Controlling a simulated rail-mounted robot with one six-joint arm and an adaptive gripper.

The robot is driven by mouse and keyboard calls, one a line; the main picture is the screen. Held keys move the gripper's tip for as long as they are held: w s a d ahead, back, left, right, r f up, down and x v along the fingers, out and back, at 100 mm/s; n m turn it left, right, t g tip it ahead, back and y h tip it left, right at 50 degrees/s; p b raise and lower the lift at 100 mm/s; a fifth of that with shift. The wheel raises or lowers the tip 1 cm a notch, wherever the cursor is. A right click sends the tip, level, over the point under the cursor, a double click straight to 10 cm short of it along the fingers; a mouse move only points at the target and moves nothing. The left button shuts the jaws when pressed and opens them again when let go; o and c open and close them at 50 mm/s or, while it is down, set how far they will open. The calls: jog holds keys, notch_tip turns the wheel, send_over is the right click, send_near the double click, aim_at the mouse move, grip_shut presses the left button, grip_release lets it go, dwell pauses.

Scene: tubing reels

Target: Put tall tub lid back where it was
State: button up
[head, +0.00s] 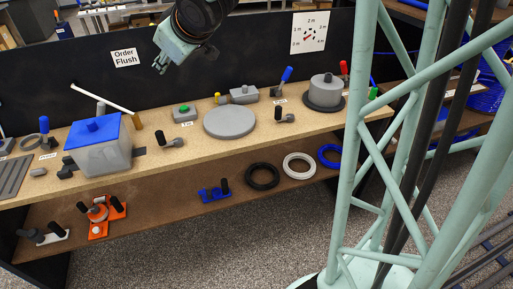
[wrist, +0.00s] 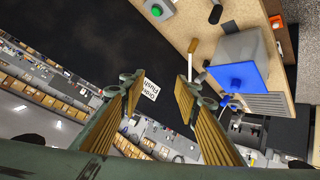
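The tub (head: 103,158) is a grey, boxy container at the left of the upper shelf. In the wrist view, the blue lid (wrist: 238,88) and the grey tub (wrist: 240,48) show at the right. My gripper (head: 160,66) is raised in front of the black back panel, above and to the right of the tub and apart from it. In the wrist view my gripper (wrist: 158,90) has its two fingers wide apart with nothing between them.
A white rod with a tan end (head: 105,98) rises behind the tub. A green-buttoned block (head: 184,113) and a round grey disc (head: 229,121) stand to its right. Rings and orange fixtures (head: 98,215) lie on the lower shelf (head: 160,205).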

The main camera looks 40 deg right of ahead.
jog(key=s+d+r+m+g+h, duration=0.1)
jog(key=s+r+m+g, duration=0.1)
jog(key=s, duration=1.4)
jog(key=s+d+r+m+g+h, duration=0.1)
jog(key=s+m+g, duration=0.2)
jog(key=s, duration=1.4)
jog(key=s+a+g, duration=0.1)
jog(key=s+a, duration=0.1)
jog(key=s, duration=0.5)
jog(key=s+a+f+y, duration=0.1)
jog(key=s+a, duration=0.1)
jog(key=s, duration=0.5)
jog(key=shift+s+a+f+m+g, duration=0.2)
jog(key=shift+s+a+m+g, duration=0.1)
jog(key=shift+g, duration=0.1)
